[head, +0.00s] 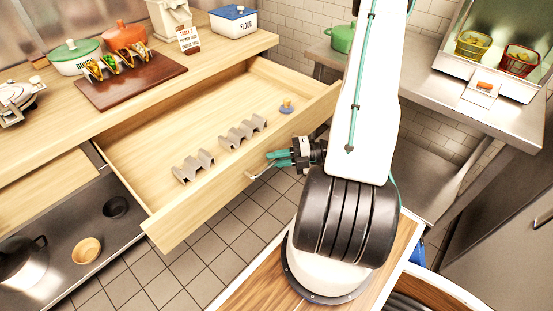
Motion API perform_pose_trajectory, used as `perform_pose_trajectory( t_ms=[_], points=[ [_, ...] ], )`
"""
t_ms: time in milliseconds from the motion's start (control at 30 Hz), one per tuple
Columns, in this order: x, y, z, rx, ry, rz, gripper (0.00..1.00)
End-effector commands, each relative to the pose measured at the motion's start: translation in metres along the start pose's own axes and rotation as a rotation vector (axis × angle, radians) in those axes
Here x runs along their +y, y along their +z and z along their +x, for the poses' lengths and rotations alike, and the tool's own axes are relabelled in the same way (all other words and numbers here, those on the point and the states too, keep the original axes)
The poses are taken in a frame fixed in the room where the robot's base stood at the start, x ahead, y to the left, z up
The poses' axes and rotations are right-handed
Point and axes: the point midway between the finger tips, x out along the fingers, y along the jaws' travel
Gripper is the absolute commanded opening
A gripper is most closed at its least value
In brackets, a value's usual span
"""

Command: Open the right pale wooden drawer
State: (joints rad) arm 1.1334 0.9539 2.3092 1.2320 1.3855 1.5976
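The right pale wooden drawer (180,222) stands pulled far out from under the wooden counter, and its inside shows. A thin metal handle (256,175) is on the drawer's front. My gripper (276,158), with teal fingers, is at the front panel beside the handle's upper right end. The fingers lie close together, partly overlapping the handle in the picture. I cannot tell whether they grip it.
The counter (225,58) holds a taco board (140,85), pots and a flour box (233,20). A lower metal shelf (75,235) at left holds a dark pot and bowls. A steel table (430,100) stands at right. Tiled floor (215,255) is clear before the drawer.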

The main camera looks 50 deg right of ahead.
Motion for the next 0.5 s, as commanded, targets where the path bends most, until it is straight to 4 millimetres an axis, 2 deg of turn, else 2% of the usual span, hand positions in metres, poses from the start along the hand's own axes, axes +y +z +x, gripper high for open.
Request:
perform_pose_trajectory(
  t_ms=[267, 367, 500],
  points=[
    [0.000, 0.000, -0.003, -0.001, 0.001, 0.000, 0.21],
    [0.000, 0.001, -0.014, -0.004, 0.001, 0.000, 0.21],
    [0.000, 0.001, -0.038, -0.005, 0.001, -0.001, 0.21]
  ],
)
